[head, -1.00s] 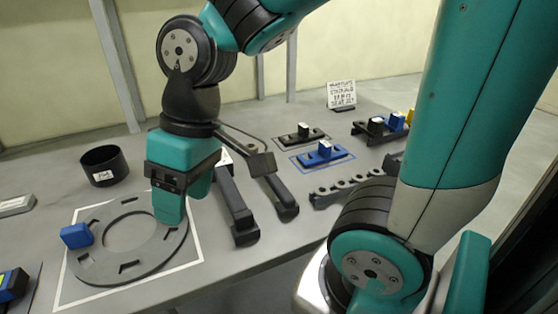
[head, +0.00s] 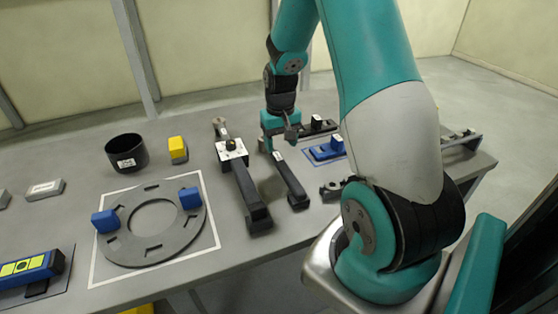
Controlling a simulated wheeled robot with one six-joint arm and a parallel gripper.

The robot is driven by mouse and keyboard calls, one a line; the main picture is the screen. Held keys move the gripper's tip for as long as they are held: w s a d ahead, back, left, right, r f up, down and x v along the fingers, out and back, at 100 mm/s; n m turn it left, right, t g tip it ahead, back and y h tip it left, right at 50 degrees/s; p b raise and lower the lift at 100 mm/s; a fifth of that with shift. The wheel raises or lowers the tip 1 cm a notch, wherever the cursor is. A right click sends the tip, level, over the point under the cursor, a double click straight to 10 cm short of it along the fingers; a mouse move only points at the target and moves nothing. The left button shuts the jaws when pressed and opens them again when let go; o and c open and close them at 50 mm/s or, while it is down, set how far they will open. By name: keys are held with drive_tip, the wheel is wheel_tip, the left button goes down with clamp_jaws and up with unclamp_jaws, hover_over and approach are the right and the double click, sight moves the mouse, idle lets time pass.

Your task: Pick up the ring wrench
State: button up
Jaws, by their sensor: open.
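Two long dark tools lie side by side mid-table. The left tool (head: 252,196) has a black handle, a pale square plate with a dark knob, and a small rounded end at the back. The right tool (head: 291,180) is a plain black bar whose far end is hidden behind my gripper. I cannot tell clearly which is the ring wrench, as no ring end shows plainly. My gripper (head: 285,134) is open and points down around the right tool's far end. Whether it touches is too small to tell. I see nothing held in it.
A grey slotted ring plate (head: 147,252) with two blue blocks (head: 105,221) lies inside a white outline at left. A black cup (head: 126,153) and a yellow block (head: 178,149) stand behind it. A blue fixture (head: 328,149) and a dark notched bar (head: 335,190) are right of the tools.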

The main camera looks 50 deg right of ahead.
sight(279, 158)
wheel_tip(279, 158, down, 2)
drive_tip(key=shift+s+a+f+p, duration=0.1)
drive_tip(key=shift+a+f+p, duration=0.1)
drive_tip(key=shift+f+p, duration=0.3)
drive_tip(key=f, duration=0.2)
drive_tip(key=f+p, duration=0.1)
drive_tip(key=f, duration=0.1)
drive_tip(key=shift+a+f, duration=0.2)
drive_tip(key=shift+f, duration=0.05)
drive_tip(key=shift+c, duration=0.2)
clamp_jaws()
